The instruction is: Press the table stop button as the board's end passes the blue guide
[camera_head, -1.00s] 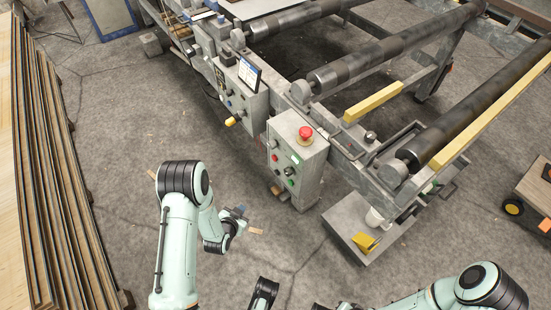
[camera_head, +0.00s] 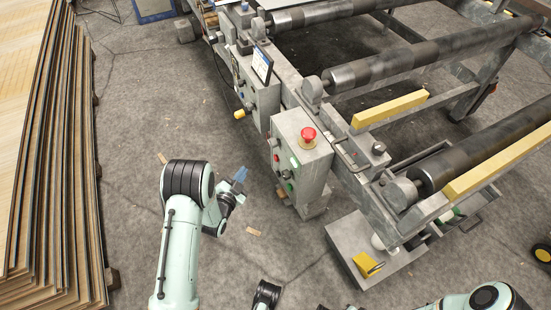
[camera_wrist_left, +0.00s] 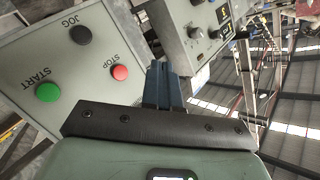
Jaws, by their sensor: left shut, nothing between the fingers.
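The grey control box (camera_head: 298,150) stands at the roller table's side with a red mushroom button (camera_head: 308,137) on top. In the left wrist view its panel shows a red STOP button (camera_wrist_left: 120,72), a green START button (camera_wrist_left: 47,92) and a black JOG button (camera_wrist_left: 81,36). My left gripper (camera_head: 240,176) is shut and empty, left of the box and apart from it. Its blue-grey fingers (camera_wrist_left: 163,82) appear right of STOP in the wrist view. A dark part (camera_head: 265,294) at the bottom edge may be my right gripper; its jaws are unclear. I cannot make out the blue guide.
The roller table (camera_head: 400,66) fills the upper right, with yellow bars (camera_head: 390,108) along it. A second control box (camera_head: 262,92) stands behind.

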